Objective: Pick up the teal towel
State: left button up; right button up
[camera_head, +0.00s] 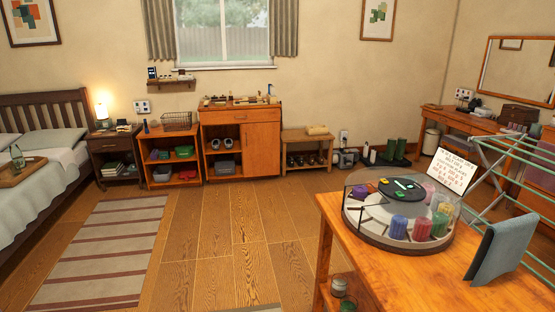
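A grey-teal towel (502,250) hangs at the lower right, draped at the end of a pale green drying rack (520,160). It hangs down in front of or beside the right part of the wooden table (400,280); I cannot tell whether it touches the table. It is the only towel of a teal shade that I can make out. Neither of my grippers is in view.
On the table stands a round clear-walled tray (385,243) with several coloured cylinders and a white lettered sign (450,172). A striped rug (105,250) lies at left beside the bed (50,200). Wooden floor (235,240) in the middle is clear.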

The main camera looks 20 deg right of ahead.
aim_at(504, 245)
jog(key=i+l+z, duration=0.15)
jog(key=i, duration=0.45)
jog(key=i+l+z, duration=0.2)
jog(key=i, duration=0.4)
jog(key=j+u, duration=0.1)
jog(key=u, duration=6.75)
